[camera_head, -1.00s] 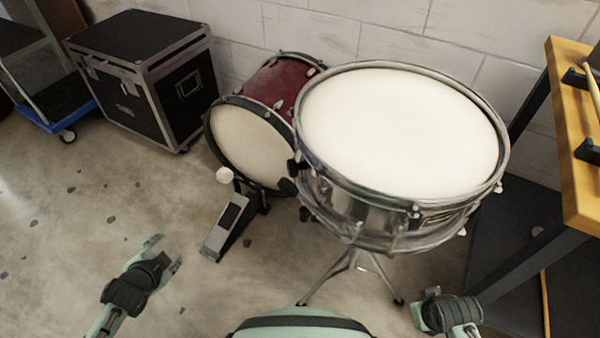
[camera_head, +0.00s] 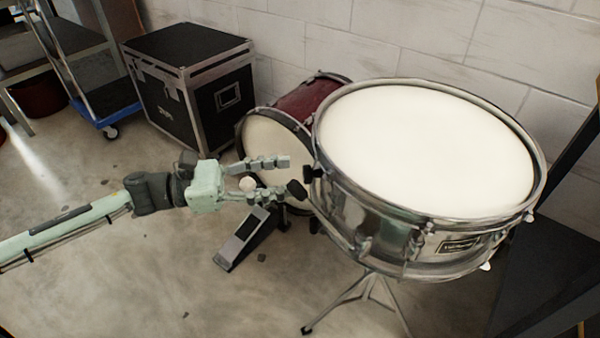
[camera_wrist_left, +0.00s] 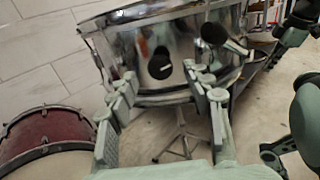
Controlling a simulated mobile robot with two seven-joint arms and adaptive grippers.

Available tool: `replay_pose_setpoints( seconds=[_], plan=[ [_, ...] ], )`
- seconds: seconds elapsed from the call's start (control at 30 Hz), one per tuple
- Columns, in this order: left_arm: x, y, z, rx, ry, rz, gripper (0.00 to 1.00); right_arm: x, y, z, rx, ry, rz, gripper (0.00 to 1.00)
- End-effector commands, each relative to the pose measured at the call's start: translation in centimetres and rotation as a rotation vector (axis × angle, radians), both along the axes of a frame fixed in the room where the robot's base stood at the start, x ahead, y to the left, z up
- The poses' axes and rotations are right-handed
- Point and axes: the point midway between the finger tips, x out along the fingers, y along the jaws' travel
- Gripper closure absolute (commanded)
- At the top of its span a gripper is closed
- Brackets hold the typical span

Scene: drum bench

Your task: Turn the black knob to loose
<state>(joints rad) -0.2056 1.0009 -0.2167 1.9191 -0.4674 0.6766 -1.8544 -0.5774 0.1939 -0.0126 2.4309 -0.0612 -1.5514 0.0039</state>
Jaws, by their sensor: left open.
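The silver snare drum (camera_head: 385,235) with a white head stands on the right. On its left side are a black oval knob (camera_head: 297,188) and a second black piece (camera_head: 310,173) close behind it. My left gripper (camera_head: 281,177) is open, its fingers pointing at this side, with the oval knob just off the fingertips. The left wrist view shows two black knob-like parts, one (camera_wrist_left: 160,52) ahead between the open fingers and one (camera_wrist_left: 237,45) to the right; I cannot tell which is which. Contact is not clear. Green and black parts of mine at that view's right edge do not show the right jaws clearly.
A red bass drum (camera_head: 315,95) with a pedal (camera_head: 242,238) stands behind and below my left gripper. A black case (camera_head: 190,85) and a blue cart (camera_head: 115,112) are at the back left. The snare's stand legs (camera_head: 345,302) reach the floor.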

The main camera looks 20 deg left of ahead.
Motion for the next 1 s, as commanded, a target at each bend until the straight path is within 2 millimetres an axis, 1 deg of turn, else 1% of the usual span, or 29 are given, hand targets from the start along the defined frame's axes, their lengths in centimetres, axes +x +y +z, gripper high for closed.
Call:
replay_pose_setpoints(
  seconds=[0.03,0.1,0.23,0.4,0.6,0.67,1.0],
  plan=[
    [0.4,-0.7,0.2,-0.003,-0.004,-0.001,0.5,0.0,0.0,-0.1,0.001,0.003,0.0,1.0],
    [0.9,-1.6,0.3,-0.004,-0.002,-0.001,0.5,0.1,0.0,-0.3,0.001,0.005,0.0,1.0],
    [1.5,-2.7,0.1,-0.002,0.0,0.0,0.5,0.3,0.0,-0.6,0.003,0.002,0.003,1.0],
    [1.8,-3.3,0.0,-0.002,0.002,0.002,0.5,0.2,0.0,-1.1,0.004,0.01,0.003,1.0],
    [1.8,-3.3,0.0,-0.002,0.002,0.002,0.5,0.3,0.0,-1.2,0.005,0.009,0.003,1.0],
    [1.8,-3.3,0.0,-0.003,0.003,0.002,0.56,0.4,0.1,-1.1,0.005,0.007,0.004,1.0],
    [1.8,-3.2,0.0,-0.003,0.003,0.002,0.98,0.7,0.1,-0.8,0.006,-0.002,0.003,1.0]
  ],
)
